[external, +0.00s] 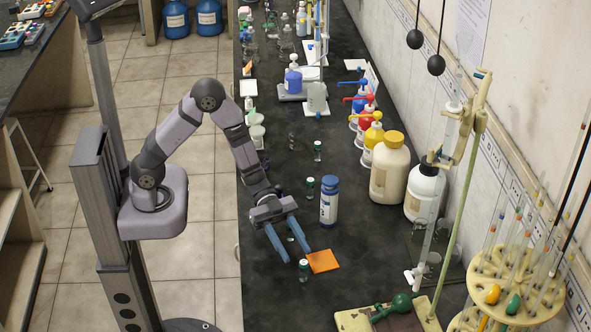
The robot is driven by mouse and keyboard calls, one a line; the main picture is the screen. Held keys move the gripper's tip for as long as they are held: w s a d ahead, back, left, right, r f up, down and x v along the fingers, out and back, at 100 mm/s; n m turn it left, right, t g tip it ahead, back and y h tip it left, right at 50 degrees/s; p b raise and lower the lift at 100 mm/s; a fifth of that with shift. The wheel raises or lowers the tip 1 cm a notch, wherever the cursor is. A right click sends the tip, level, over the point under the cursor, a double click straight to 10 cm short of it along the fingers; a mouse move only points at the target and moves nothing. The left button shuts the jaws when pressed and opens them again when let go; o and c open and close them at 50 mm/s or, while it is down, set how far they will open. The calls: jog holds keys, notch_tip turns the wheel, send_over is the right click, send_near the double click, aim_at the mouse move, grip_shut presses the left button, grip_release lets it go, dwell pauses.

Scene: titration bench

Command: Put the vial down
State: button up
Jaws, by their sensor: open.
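My gripper (297,257) is open, its two blue fingers pointing down and toward the front of the picture, low over the dark bench (262,300). Which vial the task means is not clear.
A blue-capped bottle (329,200) stands close to the right of my gripper. Larger bottles, yellow-capped (391,165) and black-capped (424,190), stand farther right. A burette stand (455,200) and a pipette rack (505,280) are at the front right. The front left bench is clear.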

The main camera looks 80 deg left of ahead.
aim_at(304, 262)
jog(key=shift+w+d+p, duration=0.3)
jog(key=shift+w+d, duration=0.05)
jog(key=shift+d, duration=0.4)
jog(key=shift+p+x, duration=0.45)
jog(key=shift+x, duration=1.55)
jog(key=shift+w+a, duration=0.1)
jog(key=shift+w, duration=0.05)
grip_shut()
